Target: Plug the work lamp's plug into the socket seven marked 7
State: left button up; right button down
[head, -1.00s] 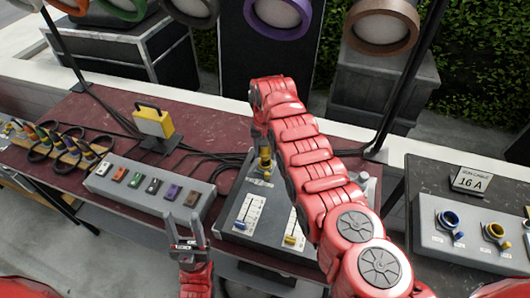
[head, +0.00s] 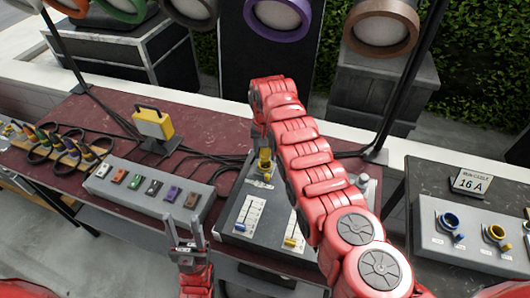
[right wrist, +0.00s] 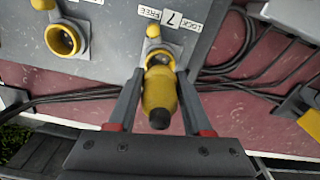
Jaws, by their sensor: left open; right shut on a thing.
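The yellow plug (right wrist: 160,92) with a dark end is between the fingers of my right gripper (right wrist: 160,100), which is shut on it. Its front end overlaps the mouth of the socket marked 7 (right wrist: 173,19) on the grey box; I cannot tell how far in it sits. A yellow knob (right wrist: 153,31) is beside the socket, between the FREE and LOCK labels. In the head view my arm hides most of that gripper. The yellow work lamp (head: 153,122) stands on the table. My left gripper (head: 188,222) is open and empty in front of the table.
Another yellow-rimmed socket (right wrist: 63,39) is on the same box (head: 243,218). A strip of coloured switches (head: 150,190) lies to its left. Dark cables (right wrist: 235,83) run over the red table. A grey panel with sockets (head: 470,240) stands at the right.

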aim_at(265, 159)
jog(key=shift+f, duration=0.2)
jog(key=shift+f+b, duration=0.3)
jog(key=shift+b, duration=0.15)
jog(key=shift+f, duration=0.1)
dwell(0.4)
jog(key=shift+f+b, duration=0.1)
jog(key=shift+b, duration=0.3)
dwell(0.6)
jog(key=shift+s+f+b, duration=0.1)
jog(key=shift+f+b, duration=0.9)
jog(key=shift+f, duration=0.05)
dwell(0.3)
jog(key=shift+r, duration=0.1)
